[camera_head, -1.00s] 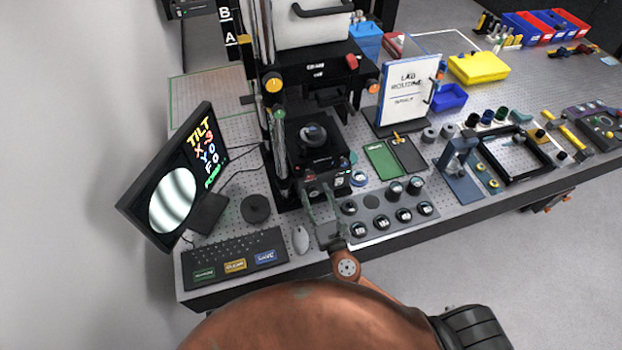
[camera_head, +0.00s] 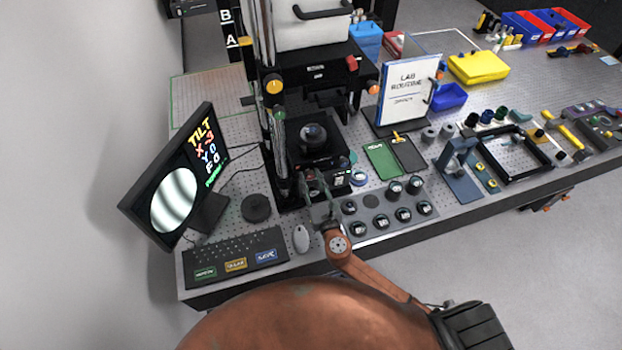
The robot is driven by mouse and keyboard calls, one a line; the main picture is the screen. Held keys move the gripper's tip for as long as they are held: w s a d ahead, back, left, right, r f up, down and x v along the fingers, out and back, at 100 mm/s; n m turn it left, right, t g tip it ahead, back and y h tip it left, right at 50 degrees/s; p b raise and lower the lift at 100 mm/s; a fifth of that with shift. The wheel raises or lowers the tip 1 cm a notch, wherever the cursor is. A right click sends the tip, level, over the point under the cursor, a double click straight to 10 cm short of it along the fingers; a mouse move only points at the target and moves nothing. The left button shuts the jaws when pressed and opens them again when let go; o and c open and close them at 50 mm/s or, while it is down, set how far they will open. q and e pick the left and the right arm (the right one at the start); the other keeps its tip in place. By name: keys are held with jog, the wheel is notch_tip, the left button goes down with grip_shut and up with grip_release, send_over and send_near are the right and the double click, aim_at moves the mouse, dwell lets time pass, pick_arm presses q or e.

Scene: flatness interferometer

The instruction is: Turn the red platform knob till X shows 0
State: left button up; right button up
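The interferometer (camera_head: 310,75) stands at the back of the bench, with a dark platform and a round part (camera_head: 312,133) on it. My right gripper (camera_head: 314,177) is at the front of the platform base, its two fingers apart and pointing at the base. I cannot make out the red platform knob there; the fingers cover that area. Whether they touch anything is too small to tell. My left gripper is not in view.
A grey tray (camera_head: 372,201) with several round parts is right of my gripper. A green mat (camera_head: 382,159) and a sign stand (camera_head: 405,98) are beyond it.

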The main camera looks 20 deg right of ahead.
jog(key=c, duration=0.7)
jog(key=shift+m, duration=0.3)
jog(key=m+b, duration=0.1)
jog(key=m, duration=0.2)
jog(key=shift+b, duration=0.4)
jog(key=shift+m+b, duration=0.6)
jog(key=shift+m, duration=1.2)
jog(key=shift+r, duration=0.1)
jog(key=o, duration=1.1)
jog(key=shift+o, duration=0.2)
